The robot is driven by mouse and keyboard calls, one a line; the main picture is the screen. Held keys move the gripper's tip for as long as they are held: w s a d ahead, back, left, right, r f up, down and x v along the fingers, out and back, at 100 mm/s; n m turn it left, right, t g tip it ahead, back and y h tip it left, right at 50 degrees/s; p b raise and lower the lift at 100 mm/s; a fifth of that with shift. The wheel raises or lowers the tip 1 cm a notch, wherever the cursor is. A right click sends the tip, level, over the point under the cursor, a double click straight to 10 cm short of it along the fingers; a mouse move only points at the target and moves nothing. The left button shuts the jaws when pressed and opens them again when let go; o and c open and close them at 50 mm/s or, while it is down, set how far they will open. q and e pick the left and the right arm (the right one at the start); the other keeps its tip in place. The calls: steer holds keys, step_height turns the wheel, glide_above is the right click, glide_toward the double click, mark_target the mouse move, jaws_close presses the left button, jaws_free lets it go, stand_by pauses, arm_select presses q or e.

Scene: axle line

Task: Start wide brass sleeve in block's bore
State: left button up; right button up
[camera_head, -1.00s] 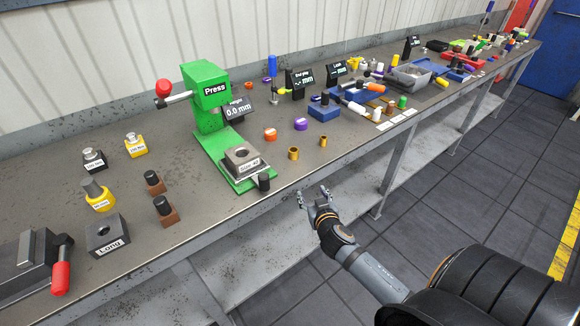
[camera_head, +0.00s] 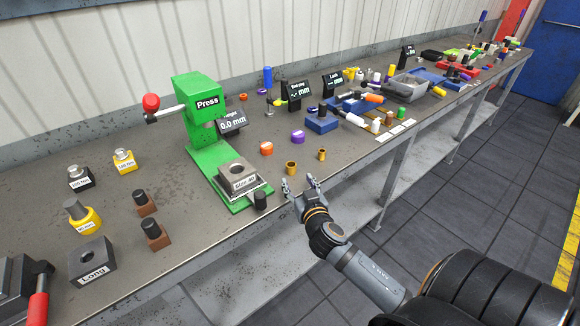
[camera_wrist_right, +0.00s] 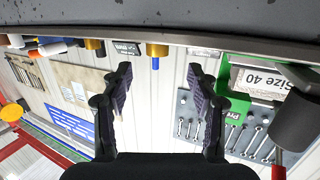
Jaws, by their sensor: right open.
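The wide brass sleeve (camera_head: 291,168) stands upright near the bench's front edge, right of the press. A narrower brass sleeve (camera_head: 322,154) stands to its right. The grey block labelled Size 40 (camera_head: 238,180) sits on the green press base, its bore facing up. My right gripper (camera_head: 301,183) is open and empty at the front edge, just in front of the wide sleeve and not around it. In the right wrist view, inverted, the open fingers (camera_wrist_right: 157,90) show with the wide sleeve (camera_wrist_right: 157,50) beyond them and the block (camera_wrist_right: 268,80) to the right. My left gripper is not in view.
A black cylinder (camera_head: 260,200) stands in front of the block, left of my gripper. The green press (camera_head: 203,100) rises behind the block. A block labelled Long (camera_head: 92,260) is at the left.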

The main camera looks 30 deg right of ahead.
mark_target(293, 168)
steer(key=x, duration=0.4)
steer(key=shift+p, duration=0.3)
steer(key=shift+w+d+f, duration=0.1)
steer(key=shift+w, duration=0.15)
steer(key=shift+d+p+x, duration=0.2)
steer(key=shift+p+x, duration=0.5)
steer(key=shift+x, duration=0.55)
steer(key=x, duration=0.2)
steer(key=shift+w+d, duration=0.1)
steer(key=shift+w, duration=0.2)
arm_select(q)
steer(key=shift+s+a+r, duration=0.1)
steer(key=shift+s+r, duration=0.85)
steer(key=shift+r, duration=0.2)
arm_select(e)
steer(key=shift+s, duration=0.15)
steer(key=shift+c, duration=0.3)
steer(key=shift+c, duration=1.1)
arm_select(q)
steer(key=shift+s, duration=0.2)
arm_select(e)
jaws_close()
